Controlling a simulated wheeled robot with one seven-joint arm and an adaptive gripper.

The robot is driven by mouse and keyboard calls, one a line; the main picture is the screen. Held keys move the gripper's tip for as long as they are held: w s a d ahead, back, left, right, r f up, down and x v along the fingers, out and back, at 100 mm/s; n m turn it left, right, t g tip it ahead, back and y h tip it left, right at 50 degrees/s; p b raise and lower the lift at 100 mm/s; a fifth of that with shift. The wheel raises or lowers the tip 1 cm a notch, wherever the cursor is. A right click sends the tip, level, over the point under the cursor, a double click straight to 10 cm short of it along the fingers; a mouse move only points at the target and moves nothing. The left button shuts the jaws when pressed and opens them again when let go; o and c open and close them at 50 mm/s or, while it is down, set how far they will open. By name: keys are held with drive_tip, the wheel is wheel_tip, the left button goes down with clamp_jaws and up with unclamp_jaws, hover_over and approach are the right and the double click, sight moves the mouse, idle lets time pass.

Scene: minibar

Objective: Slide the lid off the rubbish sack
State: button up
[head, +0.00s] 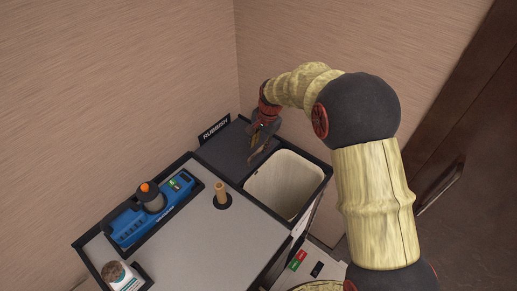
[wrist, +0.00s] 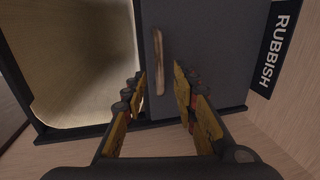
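The lid (head: 222,152) is a flat dark grey panel beside the "RUBBISH" sign; it also shows in the wrist view (wrist: 207,35). Its wooden handle (wrist: 158,62) is a thin bar near the lid's edge on the sack side. The rubbish sack (head: 286,186), a cream-lined opening, is largely uncovered to the right of the lid; in the wrist view the sack (wrist: 80,60) is at left. My gripper (head: 260,140) is over the lid by the handle. In the wrist view my gripper (wrist: 158,98) has its fingers apart, with the handle ahead between them and no visible contact.
The "RUBBISH" sign (head: 214,130) stands at the lid's back edge by the wall. Walls stand close behind; a dark door (head: 455,150) is at right.

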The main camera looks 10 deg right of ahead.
drive_tip(key=shift+w+a+f, duration=0.1)
drive_tip(key=shift+f, duration=0.65)
drive_tip(key=shift+w+a+f, duration=0.1)
drive_tip(key=shift+f, duration=0.6)
drive_tip(key=shift+c, duration=0.8)
clamp_jaws()
